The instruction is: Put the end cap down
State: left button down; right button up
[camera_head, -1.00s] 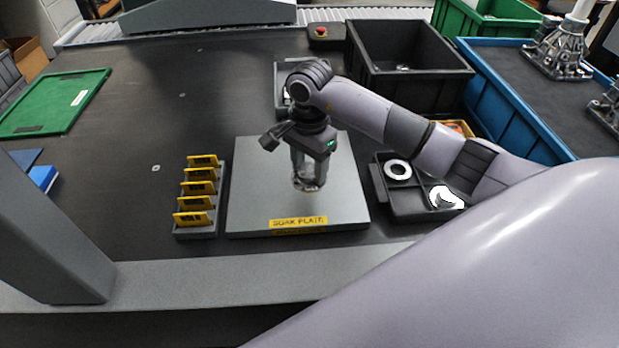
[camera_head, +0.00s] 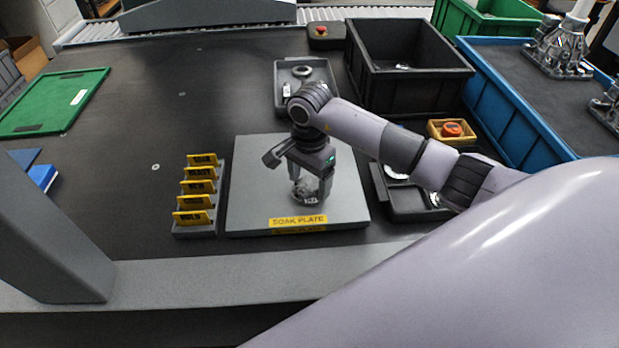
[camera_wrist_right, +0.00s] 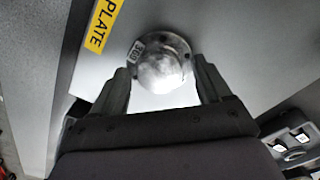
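The end cap (camera_head: 305,192) is a small round grey metal part with a flange and a domed middle. It sits on the grey soak plate (camera_head: 255,190), near the plate's centre. In the right wrist view the end cap (camera_wrist_right: 160,65) shows dome up, with a small white label on its flange. My right gripper (camera_head: 311,190) points down over it. Its fingers stand apart on either side of the cap, with a narrow gap visible in the wrist view (camera_wrist_right: 160,75). My left gripper is not in view.
A rack of yellow tags (camera_head: 197,225) stands left of the plate. A black parts tray (camera_head: 400,211) lies to the right, partly behind my arm. A grey tray with a ring (camera_head: 302,72) and a black bin (camera_head: 410,85) stand behind. The table's left middle is clear.

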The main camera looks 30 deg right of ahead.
aim_at(310, 184)
jog(key=shift+r, duration=0.2)
notch_tip(310, 184, up, 12)
dwell(0.4)
jog(key=shift+f, duration=0.1)
dwell(0.4)
